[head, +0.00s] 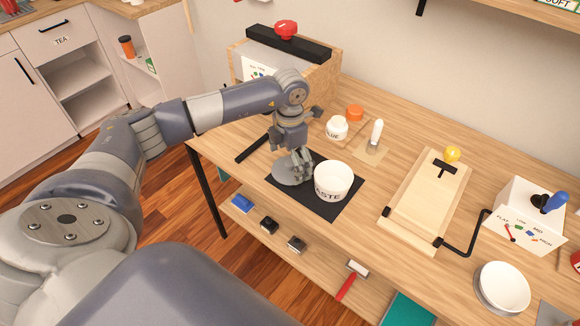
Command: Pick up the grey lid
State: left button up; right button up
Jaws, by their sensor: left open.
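The grey lid (286,174) is a flat round disc on the black mat (337,208), near the mat's left corner. My left gripper (298,174) points down over the lid's right part, with its fingers hiding some of it. The jaws are open; I cannot tell whether the fingers touch the lid. A white tub (334,182) with dark lettering stands on the mat just right of the fingers. My right gripper is not in view.
Behind the mat stand a white glue pot (337,127), an orange cap (355,113) and a white-handled tool (375,136). A wooden board with a frame (426,205) lies to the right. White bowls (502,287) sit near the front right. A wooden box (330,72) stands behind my arm.

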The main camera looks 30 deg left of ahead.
pick_arm(q)
jog(key=shift+f, duration=0.45)
jog(key=shift+c, duration=0.6)
